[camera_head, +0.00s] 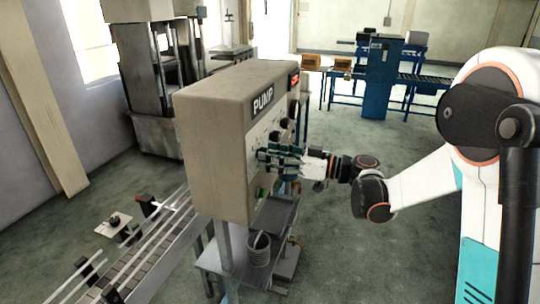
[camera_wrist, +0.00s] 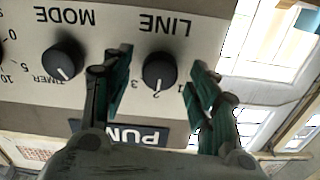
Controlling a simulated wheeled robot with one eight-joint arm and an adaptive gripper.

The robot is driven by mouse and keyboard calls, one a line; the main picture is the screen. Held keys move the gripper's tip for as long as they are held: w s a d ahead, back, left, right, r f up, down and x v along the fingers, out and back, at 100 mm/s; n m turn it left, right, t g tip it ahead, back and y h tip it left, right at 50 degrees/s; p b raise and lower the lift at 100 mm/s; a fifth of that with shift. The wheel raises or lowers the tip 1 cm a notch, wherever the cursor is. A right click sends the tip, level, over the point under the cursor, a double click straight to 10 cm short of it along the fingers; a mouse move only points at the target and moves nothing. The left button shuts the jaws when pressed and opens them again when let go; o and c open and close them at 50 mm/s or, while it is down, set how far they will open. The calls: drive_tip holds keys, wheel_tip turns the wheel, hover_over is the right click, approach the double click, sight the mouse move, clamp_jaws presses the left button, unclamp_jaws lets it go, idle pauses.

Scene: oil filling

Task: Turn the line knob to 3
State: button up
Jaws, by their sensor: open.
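The LINE knob (camera_wrist: 160,69) is a round black knob on the pump panel, seen upside down in the wrist view. Its white mark points at about the 2, between the printed 1 and 3. My gripper (camera_wrist: 163,62) is open, with one green-padded finger on each side of the knob; a gap shows on both sides. In the head view my gripper (camera_head: 281,158) is at the face of the beige pump box (camera_head: 215,135); the LINE knob cannot be made out there.
The MODE knob (camera_wrist: 62,60) is close beside my left-hand finger in the wrist view. A grey tray (camera_head: 275,213) and a bucket (camera_head: 259,248) are below the panel. A conveyor (camera_head: 165,240) runs at the left. Open floor (camera_head: 365,250) lies to the right.

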drive_tip(key=shift+w+a, duration=0.2)
drive_tip(key=shift+a, duration=0.25)
drive_tip(key=c, duration=1.1)
drive_tip(key=shift+o, duration=0.2)
drive_tip(key=shift+m, duration=0.3)
drive_tip(key=shift+m+b, duration=2.3)
drive_tip(key=shift+m, duration=1.9)
